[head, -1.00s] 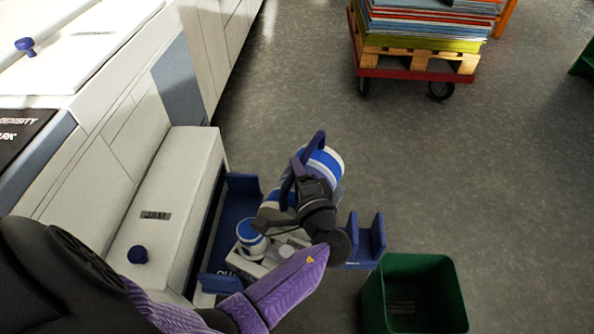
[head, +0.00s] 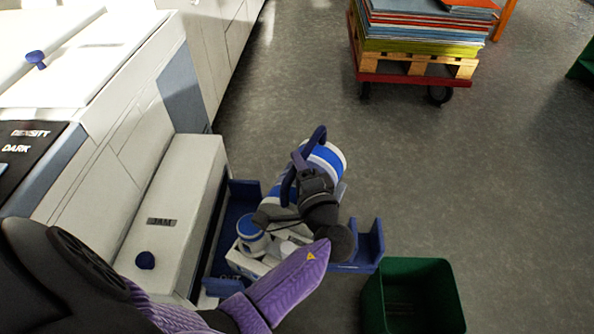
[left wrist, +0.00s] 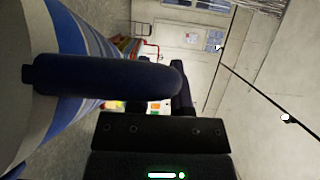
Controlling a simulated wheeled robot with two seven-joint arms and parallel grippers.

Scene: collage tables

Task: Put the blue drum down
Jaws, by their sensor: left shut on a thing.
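The blue drum (head: 325,158) is a white cylinder with blue bands in the head view. My right gripper does not show.
A smaller blue and white container (head: 250,232) stands in the tray. A white machine (head: 165,215) with blue knobs is at the left. A green bin (head: 410,270) stands at the lower right. A red cart (head: 410,78) with stacked sheets is at the back. Grey floor is clear between.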

